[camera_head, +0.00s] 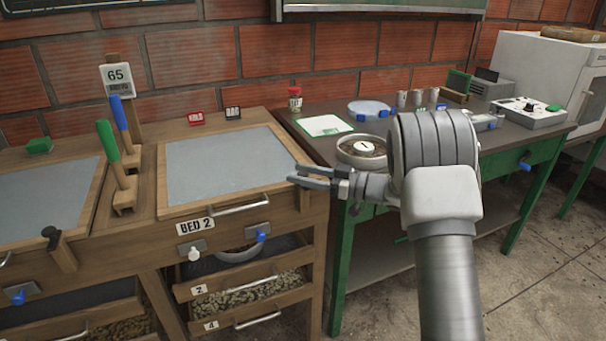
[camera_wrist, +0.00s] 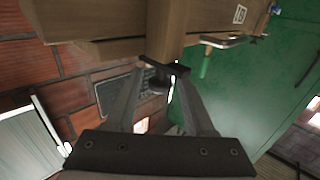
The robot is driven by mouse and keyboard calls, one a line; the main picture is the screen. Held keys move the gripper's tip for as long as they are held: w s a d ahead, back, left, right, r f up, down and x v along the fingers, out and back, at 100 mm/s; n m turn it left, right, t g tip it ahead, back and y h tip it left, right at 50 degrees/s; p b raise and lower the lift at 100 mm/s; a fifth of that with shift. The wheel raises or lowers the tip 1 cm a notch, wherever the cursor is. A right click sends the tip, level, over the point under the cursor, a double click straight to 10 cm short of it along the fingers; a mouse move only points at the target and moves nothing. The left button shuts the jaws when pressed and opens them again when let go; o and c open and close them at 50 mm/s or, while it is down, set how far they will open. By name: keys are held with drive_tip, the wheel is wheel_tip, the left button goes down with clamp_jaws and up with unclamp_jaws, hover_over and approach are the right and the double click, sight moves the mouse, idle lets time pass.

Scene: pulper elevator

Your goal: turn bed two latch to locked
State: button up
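The bed 2 station, marked by the BED 2 label (camera_head: 196,225), stands at centre left in the head view. A wooden post (camera_head: 304,198) stands at its right front corner. The latch is not clear in the head view, behind my fingers.
A white knob (camera_head: 193,254) and a blue handle (camera_head: 262,236) are on the bed's front. A metal pull bar (camera_head: 240,205) runs along its front edge.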

drive_tip(key=shift+o, duration=0.2)
drive_tip(key=shift+d, duration=0.1)
drive_tip(key=p+v, duration=0.3)
drive_tip(key=v, duration=1.4)
drive_tip(key=shift+s, duration=0.15)
